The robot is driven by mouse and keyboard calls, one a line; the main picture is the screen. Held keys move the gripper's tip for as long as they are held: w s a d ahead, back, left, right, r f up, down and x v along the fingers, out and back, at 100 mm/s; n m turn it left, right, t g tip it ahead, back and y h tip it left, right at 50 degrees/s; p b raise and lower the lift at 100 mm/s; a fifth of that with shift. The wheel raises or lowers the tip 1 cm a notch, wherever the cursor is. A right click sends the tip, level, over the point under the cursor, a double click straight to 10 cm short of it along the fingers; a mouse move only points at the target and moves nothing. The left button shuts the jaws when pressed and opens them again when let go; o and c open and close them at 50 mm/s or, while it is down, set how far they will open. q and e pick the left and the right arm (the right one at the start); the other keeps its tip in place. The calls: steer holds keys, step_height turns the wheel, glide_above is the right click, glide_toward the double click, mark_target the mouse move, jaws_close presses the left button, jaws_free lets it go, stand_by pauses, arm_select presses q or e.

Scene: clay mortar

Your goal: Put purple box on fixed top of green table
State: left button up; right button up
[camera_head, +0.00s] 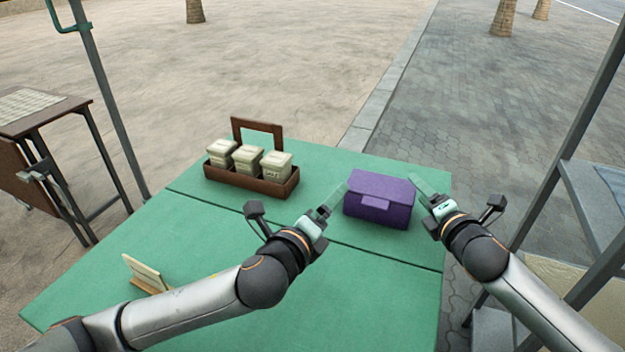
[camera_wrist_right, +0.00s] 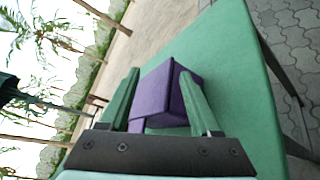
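The purple box (camera_head: 379,199) is closed, with a flap on its front. In the head view it is over the far section of the green table (camera_head: 250,262), beyond the seam; any small gap beneath it cannot be told. My left gripper (camera_head: 332,202) is at the box's left side and looks open, its far finger partly hidden. My right gripper (camera_head: 428,192) is at the box's right side. In the right wrist view its two green fingers (camera_wrist_right: 160,105) are spread, with the purple box (camera_wrist_right: 158,92) showing between them; contact cannot be told.
A brown wooden carrier (camera_head: 250,182) with pale boxes stands behind left on the table. A small pale card holder (camera_head: 147,275) is at the front left. A metal shelf frame (camera_head: 585,200) stands right, a brown folding table (camera_head: 35,115) left. The table's middle is clear.

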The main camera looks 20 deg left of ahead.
steer(key=o, duration=0.4)
steer(key=v, duration=1.2)
